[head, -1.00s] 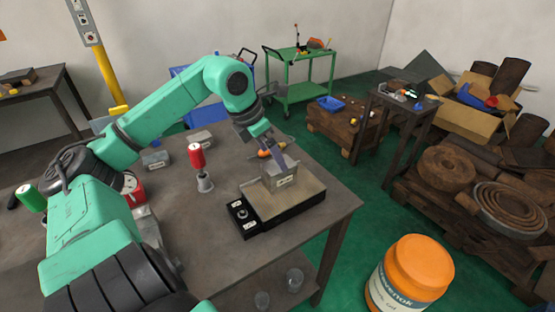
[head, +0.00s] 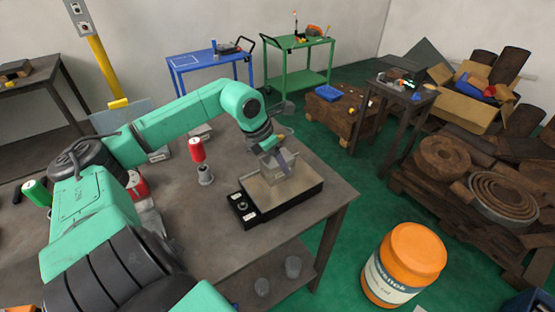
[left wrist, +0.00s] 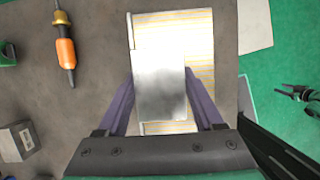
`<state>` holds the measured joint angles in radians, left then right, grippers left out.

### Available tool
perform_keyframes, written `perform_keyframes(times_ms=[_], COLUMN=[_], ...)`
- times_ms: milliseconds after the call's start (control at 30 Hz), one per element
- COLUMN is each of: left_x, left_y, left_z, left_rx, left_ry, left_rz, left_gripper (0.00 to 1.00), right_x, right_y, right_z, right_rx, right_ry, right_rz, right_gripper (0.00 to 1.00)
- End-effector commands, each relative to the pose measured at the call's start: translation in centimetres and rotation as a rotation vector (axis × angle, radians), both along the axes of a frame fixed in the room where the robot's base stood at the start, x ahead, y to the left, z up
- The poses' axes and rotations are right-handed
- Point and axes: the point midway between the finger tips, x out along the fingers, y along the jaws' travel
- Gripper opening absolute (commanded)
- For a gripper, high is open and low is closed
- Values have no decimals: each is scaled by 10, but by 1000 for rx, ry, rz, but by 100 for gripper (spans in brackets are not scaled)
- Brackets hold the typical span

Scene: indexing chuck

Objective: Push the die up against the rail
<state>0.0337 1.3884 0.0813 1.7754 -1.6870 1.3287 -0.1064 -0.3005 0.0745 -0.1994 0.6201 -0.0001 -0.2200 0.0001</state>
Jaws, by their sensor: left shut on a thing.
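The die, a grey block (head: 281,172), stands on the flat top of the chuck (head: 292,199), a low black-sided box with a round knob at its front left. My left gripper (head: 275,157) comes down over the die. In the left wrist view its two purple fingers (left wrist: 160,100) lie on both sides of the die (left wrist: 160,85), shut on it. The chuck's striped top (left wrist: 200,35) shows around the die. A thin pale rail (left wrist: 130,30) runs along the left edge of that top. The die's left side is close to it; I cannot tell whether they touch.
In the left wrist view an orange-handled tool (left wrist: 66,50) and a grey block (left wrist: 18,140) lie to the left. An orange jar (head: 405,262) stands at the lower right.

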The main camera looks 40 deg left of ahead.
Motion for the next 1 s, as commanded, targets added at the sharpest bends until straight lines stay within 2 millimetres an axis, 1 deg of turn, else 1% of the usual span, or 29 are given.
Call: perform_keyframes(times_ms=[267, 1000], left_x=[1, 3], left_y=[4, 9], left_z=[-1, 1], left_rx=[0, 1], left_ry=[0, -1], left_rz=[2, 2], left_gripper=[0, 0], right_x=[1, 1], right_y=[-3, -5], right_z=[-6, -6], right_rx=[-4, -6], right_ry=[-1, 0], right_rz=[3, 3], right_gripper=[50, 50])
